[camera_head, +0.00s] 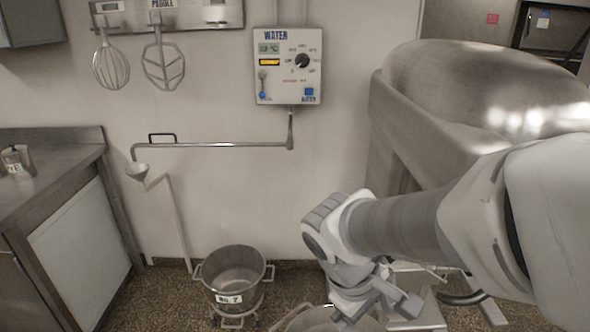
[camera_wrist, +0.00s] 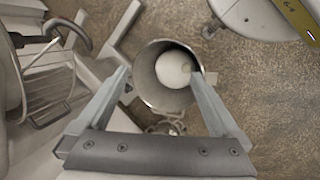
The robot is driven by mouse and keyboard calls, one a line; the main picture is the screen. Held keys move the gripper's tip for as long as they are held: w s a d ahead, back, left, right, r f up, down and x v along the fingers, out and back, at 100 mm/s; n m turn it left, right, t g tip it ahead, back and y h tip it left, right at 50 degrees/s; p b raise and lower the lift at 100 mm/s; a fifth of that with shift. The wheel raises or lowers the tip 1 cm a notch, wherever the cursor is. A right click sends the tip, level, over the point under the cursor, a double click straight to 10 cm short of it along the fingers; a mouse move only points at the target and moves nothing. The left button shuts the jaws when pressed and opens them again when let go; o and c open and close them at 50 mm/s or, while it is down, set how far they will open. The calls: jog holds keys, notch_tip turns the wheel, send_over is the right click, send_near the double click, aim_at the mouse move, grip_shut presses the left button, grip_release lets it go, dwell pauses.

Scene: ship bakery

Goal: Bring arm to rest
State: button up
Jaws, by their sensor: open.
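My arm (camera_head: 395,225) reaches in from the right in the head view, its wrist bent downward. My gripper (camera_head: 375,308) is low, near the bottom edge of that view. In the wrist view my gripper (camera_wrist: 157,72) has its two fingers spread wide apart, with nothing held between them. A round metal bowl (camera_wrist: 146,84) shows below and between the fingers, with a pale rounded mass (camera_wrist: 173,69) inside. I cannot tell how far below the fingertips the bowl is.
A metal pot (camera_head: 232,279) labelled no. 7 stands on a low wheeled stand. A large metal machine (camera_head: 480,90) is at right, a counter (camera_head: 60,160) at left. A water panel (camera_head: 288,66) and pipe (camera_head: 220,145) are on the wall. A wire guard (camera_wrist: 48,85) lies left of my fingers.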

jog(key=s+r+m+t+y+p, duration=0.1)
jog(key=s+r+m+t+y, duration=0.1)
jog(key=r, duration=0.4)
jog(key=s+d+r+m+t+y+p, duration=0.1)
jog(key=s+r+m+t+y, duration=0.1)
jog(key=r+m, duration=0.3)
jog(key=shift+d+r+t+p, duration=0.2)
jog(key=shift+r+t+p, duration=0.15)
jog(key=shift+r, duration=0.4)
